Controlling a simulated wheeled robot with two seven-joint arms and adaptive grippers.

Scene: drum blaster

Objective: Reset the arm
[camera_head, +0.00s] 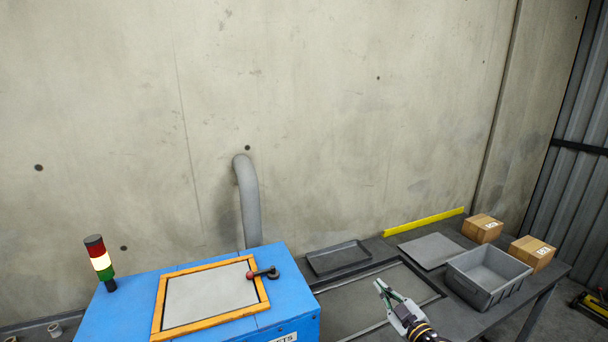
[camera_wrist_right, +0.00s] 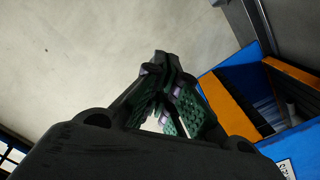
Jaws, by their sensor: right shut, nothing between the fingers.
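My right gripper (camera_head: 384,289) is in the lower right of the head view, above the dark table and to the right of the blue machine. Its fingers are shut and empty. In the right wrist view the green-padded fingers (camera_wrist_right: 178,105) come together at the middle, with the wall behind them. The blue drum blaster (camera_head: 290,300) stands at the lower left, with an orange-framed lid (camera_head: 210,297) and a black lever with a red knob (camera_head: 263,273) at the lid's right edge. My left gripper does not show.
A grey bin (camera_head: 487,290), two cardboard boxes (camera_head: 482,228) (camera_head: 531,252), a dark tray (camera_head: 338,257) and a flat grey plate (camera_head: 432,250) sit on the table to the right. A signal tower (camera_head: 99,259) stands on the machine's left. A grey pipe (camera_head: 248,200) runs up behind it.

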